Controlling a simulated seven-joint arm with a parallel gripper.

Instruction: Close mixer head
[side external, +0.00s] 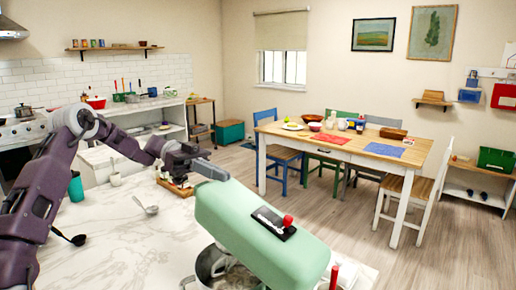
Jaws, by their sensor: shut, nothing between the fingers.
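A mint-green mixer head (245,222) fills the lower middle of the side external view. It slants from its raised-looking upper-left end down to the lower right; its exact tilt is hard to judge from this angle. A black plate with a red knob (288,220) sits on its side. The metal mixer bowl (208,268) shows partly below the head and is cut off by the picture's bottom edge. My gripper (222,175) is shut and empty at the upper-left end of the head, with its fingertips close to the top edge. I cannot tell whether they touch.
The marble counter (120,240) has free room left of the mixer. A spoon (146,209), a black ladle (70,238), a teal cup (76,187) and a wooden tray (177,187) lie or stand there. A dining table (345,145) with chairs stands well behind.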

